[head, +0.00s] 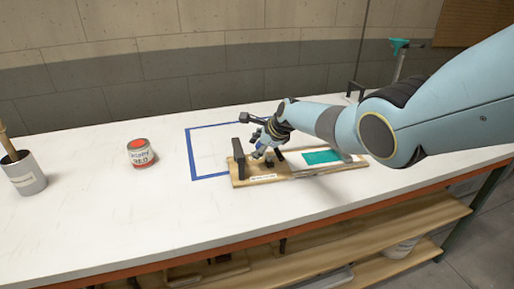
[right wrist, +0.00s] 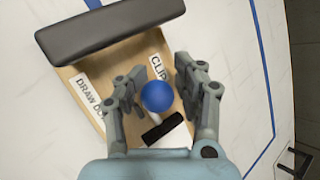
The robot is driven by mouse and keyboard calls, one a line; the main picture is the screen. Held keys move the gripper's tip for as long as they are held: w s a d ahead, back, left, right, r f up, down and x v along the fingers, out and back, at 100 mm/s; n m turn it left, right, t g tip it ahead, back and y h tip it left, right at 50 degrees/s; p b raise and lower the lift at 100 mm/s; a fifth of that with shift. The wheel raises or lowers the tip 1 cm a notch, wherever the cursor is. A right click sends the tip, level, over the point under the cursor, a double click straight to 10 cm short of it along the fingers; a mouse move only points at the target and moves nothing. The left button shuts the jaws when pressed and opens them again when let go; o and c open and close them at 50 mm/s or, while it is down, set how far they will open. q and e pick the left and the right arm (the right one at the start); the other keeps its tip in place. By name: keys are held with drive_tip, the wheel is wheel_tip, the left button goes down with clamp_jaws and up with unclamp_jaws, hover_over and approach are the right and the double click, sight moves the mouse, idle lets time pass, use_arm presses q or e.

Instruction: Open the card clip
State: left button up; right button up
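The clip fixture is a wooden board (head: 240,182) on the white table; it also shows in the right wrist view (right wrist: 88,112). A label reading "CLIP" (right wrist: 158,66) lies beside a blue ball knob (right wrist: 157,96). A black piece (right wrist: 163,128) sits just below the knob in that view. A teal card or panel (head: 320,157) lies on the board's right part. My right gripper (head: 262,152) is over the board's left part. In the right wrist view my right gripper (right wrist: 158,72) is open, one finger on each side of the knob; contact is unclear. My left gripper is not in view.
A black upright block (head: 238,158) stands at the board's left end. A red-labelled paint can (head: 141,153) and a grey cup with a stick (head: 24,174) stand left. A blue taped outline (head: 191,155) lies behind the board. The table's front left is clear.

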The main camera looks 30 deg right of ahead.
drive_tip(key=shift+o, duration=1.4)
drive_tip(key=shift+s, duration=0.1)
drive_tip(key=shift+s+d+r, duration=0.1)
drive_tip(key=shift+s+r, duration=0.25)
drive_tip(key=shift+r, duration=0.1)
drive_tip(key=v, duration=1)
drive_tip(key=shift+r, duration=0.3)
drive_tip(key=shift+s, duration=0.15)
drive_tip(key=shift+c, duration=0.2)
